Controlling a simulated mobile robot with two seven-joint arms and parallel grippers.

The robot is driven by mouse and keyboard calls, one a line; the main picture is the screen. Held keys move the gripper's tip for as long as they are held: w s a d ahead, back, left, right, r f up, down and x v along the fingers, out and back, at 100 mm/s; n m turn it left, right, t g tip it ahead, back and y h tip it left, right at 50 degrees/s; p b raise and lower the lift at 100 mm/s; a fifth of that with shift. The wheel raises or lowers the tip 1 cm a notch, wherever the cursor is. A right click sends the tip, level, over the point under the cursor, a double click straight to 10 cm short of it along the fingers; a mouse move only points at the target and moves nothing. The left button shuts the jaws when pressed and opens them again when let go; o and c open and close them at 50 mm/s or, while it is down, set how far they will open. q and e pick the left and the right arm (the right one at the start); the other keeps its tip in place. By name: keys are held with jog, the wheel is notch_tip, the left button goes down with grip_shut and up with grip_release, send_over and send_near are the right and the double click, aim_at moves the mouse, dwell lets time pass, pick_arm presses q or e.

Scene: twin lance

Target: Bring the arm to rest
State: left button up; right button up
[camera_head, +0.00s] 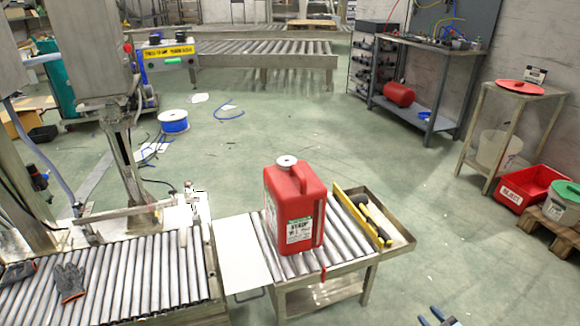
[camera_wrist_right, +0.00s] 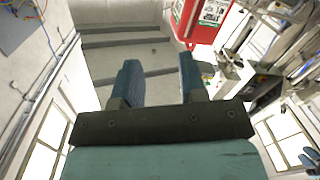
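My right gripper (camera_head: 437,317) shows at the bottom edge of the head view, right of centre, with its blue fingertips apart. In the right wrist view the same gripper (camera_wrist_right: 160,80) is open, with nothing between its two fingers. It is clear of the roller table in the head view. A red canister (camera_head: 294,207) with a white cap stands upright on that table, apart from the gripper; part of a red container (camera_wrist_right: 202,18) also shows in the wrist view. My left gripper does not show in the head view.
A roller conveyor (camera_head: 130,283) with grey gloves (camera_head: 69,282) is at left. A red crate (camera_head: 533,188) stands at right. The floor between is open.

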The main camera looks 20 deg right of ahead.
jog(key=s+a+r+n+g+y, duration=0.1)
jog(key=s+a+r+y, duration=0.1)
jog(key=a+r, duration=0.45)
jog(key=s+a+r+g+y, duration=0.1)
jog(key=a+r, duration=0.2)
jog(key=a, duration=0.7)
jog(key=s+a+r+n+g+y, duration=0.1)
jog(key=s+a+r+y, duration=0.1)
jog(key=a+r, duration=0.5)
jog(key=s+a+r+g+y, duration=0.1)
jog(key=s+a+r, duration=0.7)
jog(key=a+r, duration=0.45)
jog(key=w+a+r+m+t+h, duration=0.2)
jog(key=w+a+r+m+t, duration=0.1)
jog(key=a+r+m, duration=0.15)
pick_arm(q)
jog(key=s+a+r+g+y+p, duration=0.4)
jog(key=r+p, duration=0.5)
jog(key=p, duration=2.5)
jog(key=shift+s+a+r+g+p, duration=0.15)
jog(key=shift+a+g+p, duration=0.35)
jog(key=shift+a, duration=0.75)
pick_arm(e)
jog(key=s+d+r+g+h, duration=0.3)
jog(key=s+d+r+g, duration=0.1)
jog(key=d+r, duration=0.3)
notch_tip(320, 180, up, 2)
jog(key=shift+r+g+h, duration=0.15)
jog(key=shift+g+h, duration=0.15)
jog(key=shift+g, duration=0.3)
